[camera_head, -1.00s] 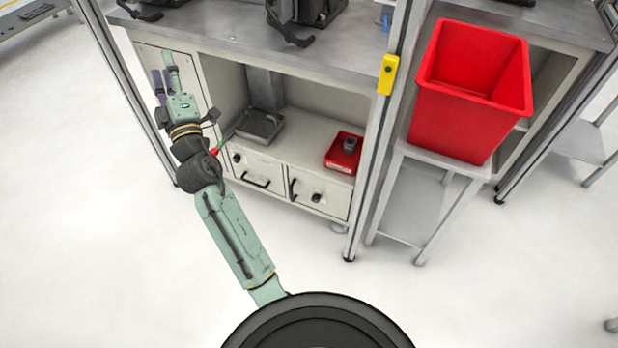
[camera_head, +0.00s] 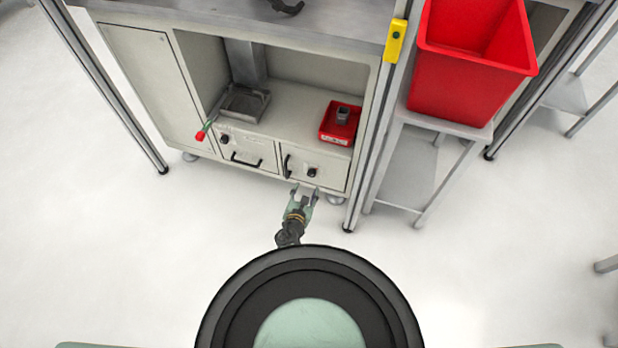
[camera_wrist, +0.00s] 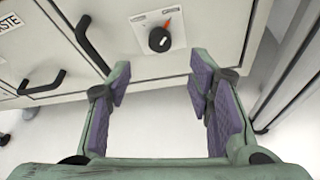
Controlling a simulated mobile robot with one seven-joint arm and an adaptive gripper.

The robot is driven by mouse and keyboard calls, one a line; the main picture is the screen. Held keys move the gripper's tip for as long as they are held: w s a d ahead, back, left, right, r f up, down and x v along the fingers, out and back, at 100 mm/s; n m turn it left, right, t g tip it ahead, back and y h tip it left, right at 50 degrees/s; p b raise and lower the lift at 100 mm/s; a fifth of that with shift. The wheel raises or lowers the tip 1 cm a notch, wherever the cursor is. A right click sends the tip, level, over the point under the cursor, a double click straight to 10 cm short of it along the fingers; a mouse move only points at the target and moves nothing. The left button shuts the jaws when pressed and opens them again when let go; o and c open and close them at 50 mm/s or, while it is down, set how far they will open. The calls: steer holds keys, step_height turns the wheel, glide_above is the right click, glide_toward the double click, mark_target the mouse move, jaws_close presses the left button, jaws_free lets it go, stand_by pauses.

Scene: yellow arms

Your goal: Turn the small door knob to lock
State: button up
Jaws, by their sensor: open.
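The small door knob (camera_head: 311,172) is black and round, on the right-hand small door (camera_head: 330,176) low in the cabinet. In the wrist view the knob (camera_wrist: 160,39) has a pale bar on its face and sits on a white plate with a red mark at the upper right. My gripper (camera_head: 304,190) is in front of this door, apart from the knob. In the wrist view my gripper (camera_wrist: 158,82) is open and empty, its purple pads spread wide, with the knob beyond and between the fingertips.
A black vertical handle (camera_wrist: 92,45) is left of the knob. A second panel with a handle (camera_head: 246,161) and knob (camera_head: 225,139) lies further left. A frame post (camera_head: 370,140) stands right of the door. A red tray (camera_head: 338,132) sits above. The floor in front is clear.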

mark_target(311, 175)
steer(key=b+x, duration=0.3)
steer(key=x, duration=0.4)
steer(key=shift+w+d+f, duration=0.1)
steer(key=shift+w+f, duration=0.1)
steer(key=shift+w, duration=0.05)
steer(key=shift+w+d, duration=0.1)
steer(key=shift+w, duration=0.45)
steer(key=shift+c, duration=0.3)
jaws_close()
